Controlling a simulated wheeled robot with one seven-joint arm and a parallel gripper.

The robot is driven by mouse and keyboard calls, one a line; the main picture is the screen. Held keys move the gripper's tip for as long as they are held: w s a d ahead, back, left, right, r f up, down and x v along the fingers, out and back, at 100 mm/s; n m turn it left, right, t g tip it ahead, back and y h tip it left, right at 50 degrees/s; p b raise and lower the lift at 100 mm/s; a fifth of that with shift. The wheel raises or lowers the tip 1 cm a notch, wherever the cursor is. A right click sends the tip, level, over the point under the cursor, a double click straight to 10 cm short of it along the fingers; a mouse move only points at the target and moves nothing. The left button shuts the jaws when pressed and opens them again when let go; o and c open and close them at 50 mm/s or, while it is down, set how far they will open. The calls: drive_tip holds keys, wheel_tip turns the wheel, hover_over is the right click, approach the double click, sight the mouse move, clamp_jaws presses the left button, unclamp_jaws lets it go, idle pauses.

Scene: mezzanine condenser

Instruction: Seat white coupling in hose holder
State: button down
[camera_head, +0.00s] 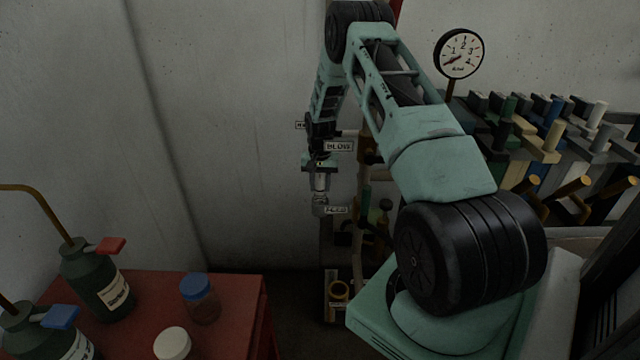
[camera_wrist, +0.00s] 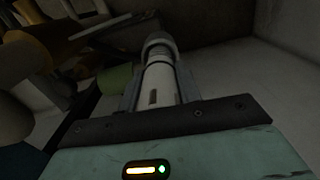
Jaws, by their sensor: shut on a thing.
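My gripper (camera_head: 319,178) points down near the back wall and is shut on the white coupling (camera_head: 320,205). In the wrist view the white coupling (camera_wrist: 160,70) is a pale cylinder with a wider grey end and a small dark slot, between the two fingers. A yellowish ring (camera_head: 339,291) on a pale upright strip shows low down, below and slightly right of the gripper in the head view. It may be the hose holder, but I cannot tell for sure. The coupling is well apart from this ring.
Labelled pipework, one tag reading BLOW (camera_head: 339,147), stands close by the gripper. A red table (camera_head: 235,300) at lower left bears green bottles (camera_head: 95,280), a blue-lidded jar (camera_head: 200,300) and a white lid (camera_head: 172,343). A pressure gauge (camera_head: 459,53) and a lever bank (camera_head: 540,140) are at right.

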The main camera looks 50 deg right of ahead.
sight(320, 193)
drive_tip(key=shift+f+b, duration=1.25)
drive_tip(key=shift+f, duration=0.65)
drive_tip(key=c, duration=0.9)
unclamp_jaws()
wheel_tip(320, 193, up, 17)
drive_tip(key=b, duration=0.2)
drive_tip(key=shift+r+b, duration=0.2)
drive_tip(key=shift+b, duration=0.2)
